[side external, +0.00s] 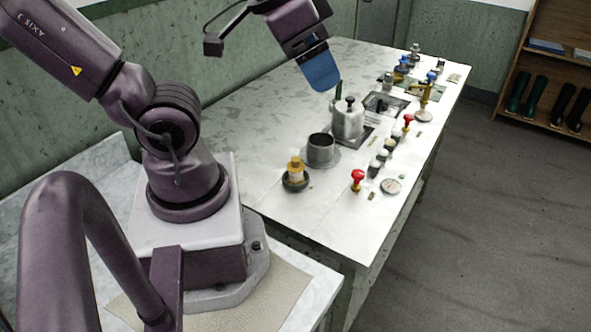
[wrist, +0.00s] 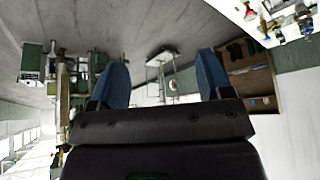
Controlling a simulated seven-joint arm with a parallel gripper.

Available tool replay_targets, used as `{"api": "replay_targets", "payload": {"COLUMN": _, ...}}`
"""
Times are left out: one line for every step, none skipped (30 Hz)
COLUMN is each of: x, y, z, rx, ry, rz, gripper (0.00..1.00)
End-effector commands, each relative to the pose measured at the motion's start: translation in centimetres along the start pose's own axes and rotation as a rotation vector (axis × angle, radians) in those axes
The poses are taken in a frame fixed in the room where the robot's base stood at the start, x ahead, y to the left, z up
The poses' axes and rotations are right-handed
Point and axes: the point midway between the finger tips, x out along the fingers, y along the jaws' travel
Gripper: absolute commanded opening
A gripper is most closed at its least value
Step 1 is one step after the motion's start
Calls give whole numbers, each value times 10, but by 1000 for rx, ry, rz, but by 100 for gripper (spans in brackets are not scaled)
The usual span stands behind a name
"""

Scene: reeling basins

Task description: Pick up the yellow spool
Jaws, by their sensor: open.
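The yellow spool (side external: 296,169) stands upright in a dark round dish (side external: 295,184) near the front left of the table. My gripper (side external: 324,80) is above the table, up and to the right of the spool in the side view, well apart from it. In the wrist view my gripper (wrist: 161,62) shows two blue fingers set apart with nothing held between them. The wrist view looks out across the room, and I cannot make out the spool there.
A grey metal pot (side external: 320,149) stands just right of the spool. A lidded metal canister (side external: 347,120) is behind it, below my gripper. A red-topped stamp (side external: 357,179) and several small items line the table's right edge. The table's left side (side external: 262,120) is bare.

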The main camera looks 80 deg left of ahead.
Motion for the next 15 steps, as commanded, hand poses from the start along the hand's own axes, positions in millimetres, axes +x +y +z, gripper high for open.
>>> {"api": "replay_targets", "payload": {"x": 0, "y": 0, "z": 0, "rx": 0, "ry": 0, "rz": 0, "gripper": 72}}
{"api": "replay_targets", "payload": {"x": 0, "y": 0, "z": 0, "rx": 0, "ry": 0, "rz": 0, "gripper": 72}}
{"api": "replay_targets", "payload": {"x": 0, "y": 1, "z": 0, "rx": 4, "ry": 0, "rz": 2, "gripper": 72}}
{"api": "replay_targets", "payload": {"x": 0, "y": 2, "z": 0, "rx": 11, "ry": -2, "rz": 6, "gripper": 72}}
{"api": "replay_targets", "payload": {"x": 2, "y": 5, "z": 0, "rx": 22, "ry": -11, "rz": 12, "gripper": 72}}
{"api": "replay_targets", "payload": {"x": 7, "y": 8, "z": 2, "rx": 37, "ry": -36, "rz": 23, "gripper": 72}}
{"api": "replay_targets", "payload": {"x": 12, "y": 10, "z": 3, "rx": 42, "ry": -61, "rz": 34, "gripper": 72}}
{"api": "replay_targets", "payload": {"x": 18, "y": 11, "z": 5, "rx": 44, "ry": -93, "rz": 46, "gripper": 72}}
{"api": "replay_targets", "payload": {"x": 28, "y": 12, "z": 8, "rx": 42, "ry": -144, "rz": 65, "gripper": 72}}
{"api": "replay_targets", "payload": {"x": 37, "y": 13, "z": 12, "rx": 35, "ry": -189, "rz": 81, "gripper": 72}}
{"api": "replay_targets", "payload": {"x": 46, "y": 14, "z": 16, "rx": 23, "ry": -235, "rz": 97, "gripper": 72}}
{"api": "replay_targets", "payload": {"x": 59, "y": 15, "z": 21, "rx": -4, "ry": -295, "rz": 117, "gripper": 72}}
{"api": "replay_targets", "payload": {"x": 69, "y": 16, "z": 25, "rx": -32, "ry": -338, "rz": 127, "gripper": 72}}
{"api": "replay_targets", "payload": {"x": 79, "y": 16, "z": 29, "rx": -66, "ry": -379, "rz": 133, "gripper": 72}}
{"api": "replay_targets", "payload": {"x": 92, "y": 16, "z": 35, "rx": -116, "ry": -430, "rz": 133, "gripper": 72}}
